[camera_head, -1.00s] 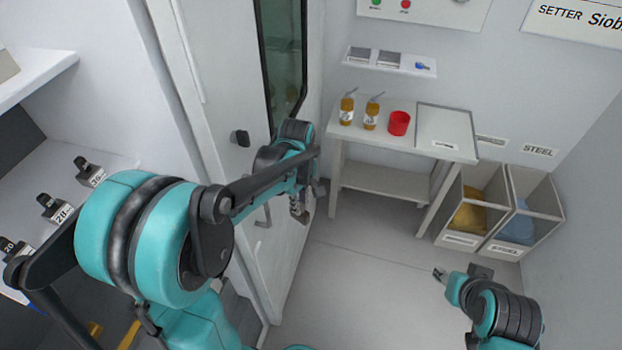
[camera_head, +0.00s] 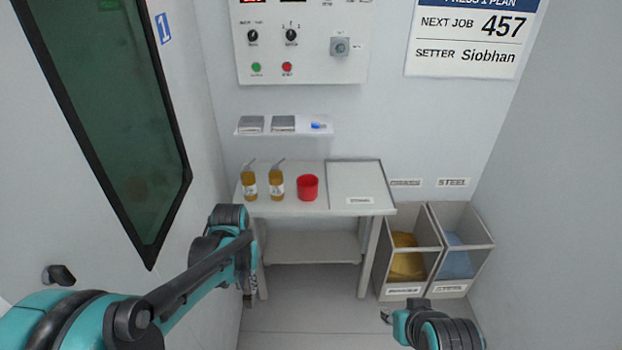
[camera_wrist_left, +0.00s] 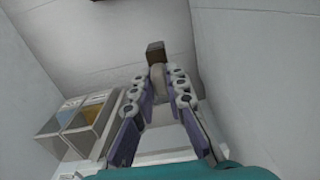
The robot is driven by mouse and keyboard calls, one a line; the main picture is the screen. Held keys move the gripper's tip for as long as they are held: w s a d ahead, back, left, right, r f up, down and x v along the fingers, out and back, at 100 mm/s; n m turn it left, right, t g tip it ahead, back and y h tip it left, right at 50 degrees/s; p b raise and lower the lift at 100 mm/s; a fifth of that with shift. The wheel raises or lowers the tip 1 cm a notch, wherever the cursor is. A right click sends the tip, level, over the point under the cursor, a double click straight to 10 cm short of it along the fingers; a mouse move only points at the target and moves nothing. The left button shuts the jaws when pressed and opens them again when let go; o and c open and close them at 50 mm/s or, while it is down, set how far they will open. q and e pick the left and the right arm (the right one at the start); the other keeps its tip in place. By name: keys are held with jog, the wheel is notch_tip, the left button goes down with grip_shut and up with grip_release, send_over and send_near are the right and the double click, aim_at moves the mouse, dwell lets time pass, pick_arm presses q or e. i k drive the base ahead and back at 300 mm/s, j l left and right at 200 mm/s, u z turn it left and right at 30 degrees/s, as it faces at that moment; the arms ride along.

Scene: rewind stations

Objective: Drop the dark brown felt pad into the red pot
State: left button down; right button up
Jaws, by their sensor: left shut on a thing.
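The red pot (camera_head: 307,187) stands upright on the small white table, right of two amber bottles. My left gripper (camera_head: 248,299) hangs low in front of the table's left leg, below and left of the pot. In the left wrist view its fingers (camera_wrist_left: 158,75) are shut on a piece with a dark brown block end, which I take as the dark brown felt pad (camera_wrist_left: 155,51), and a pale beige part between the fingers. The pad is too small to make out in the head view. My right gripper (camera_head: 387,317) is low at the bottom, its jaws unclear.
Two amber bottles with spouts (camera_head: 249,184) stand left of the pot. A white tray (camera_head: 356,183) lies at the table's right. Two open bins (camera_head: 407,291) with yellow and blue contents stand right of the table. A wall shelf (camera_head: 284,126) is above. A windowed door or panel is at left.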

aim_at(308, 196)
jog(key=i+l+u, duration=0.25)
jog(key=i+l, duration=1.5)
jog(key=i, duration=0.1)
